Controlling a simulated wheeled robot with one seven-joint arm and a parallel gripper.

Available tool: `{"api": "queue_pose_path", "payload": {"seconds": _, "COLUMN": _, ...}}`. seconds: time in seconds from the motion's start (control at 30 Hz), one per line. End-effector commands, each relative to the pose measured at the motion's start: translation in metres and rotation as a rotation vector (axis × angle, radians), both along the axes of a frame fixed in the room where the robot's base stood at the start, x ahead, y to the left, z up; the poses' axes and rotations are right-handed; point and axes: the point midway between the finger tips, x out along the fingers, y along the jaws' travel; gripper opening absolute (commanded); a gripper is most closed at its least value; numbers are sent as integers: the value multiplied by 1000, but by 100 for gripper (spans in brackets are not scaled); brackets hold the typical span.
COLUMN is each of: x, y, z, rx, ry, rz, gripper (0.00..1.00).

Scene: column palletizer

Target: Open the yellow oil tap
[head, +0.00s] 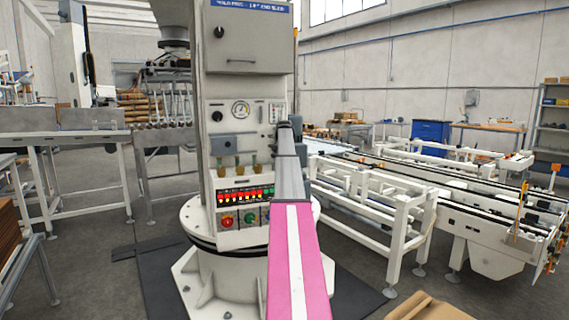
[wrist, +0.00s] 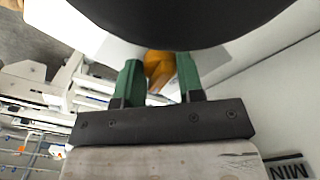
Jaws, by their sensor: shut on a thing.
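The yellow oil tap (wrist: 157,66) shows in the wrist view as a yellow-orange piece between the green fingers of my gripper (wrist: 159,79). My gripper is shut on it. A large dark rounded shape covers the top of that view and hides part of the tap. In the head view my pink and grey arm reaches up to the front of the white column (head: 240,185) and hides the gripper and the tap. How far the tap is turned cannot be told.
The column's panel has a gauge (head: 240,109), several small brass-coloured fittings (head: 239,168), a lit red and green indicator block (head: 245,194) and a red button (head: 227,220). A white conveyor frame (head: 385,215) stands to the right. Grey floor lies between.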

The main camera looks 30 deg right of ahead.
Motion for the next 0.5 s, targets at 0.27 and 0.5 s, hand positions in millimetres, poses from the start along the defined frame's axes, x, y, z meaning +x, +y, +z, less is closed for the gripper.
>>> {"api": "queue_pose_path", "payload": {"seconds": 0.27, "x": 0, "y": 0, "z": 0, "rx": 0, "ry": 0, "rz": -190, "gripper": 11}}
{"api": "queue_pose_path", "payload": {"seconds": 0.5, "x": 0, "y": 0, "z": 0, "rx": -1, "ry": -1, "rz": -283, "gripper": 11}}
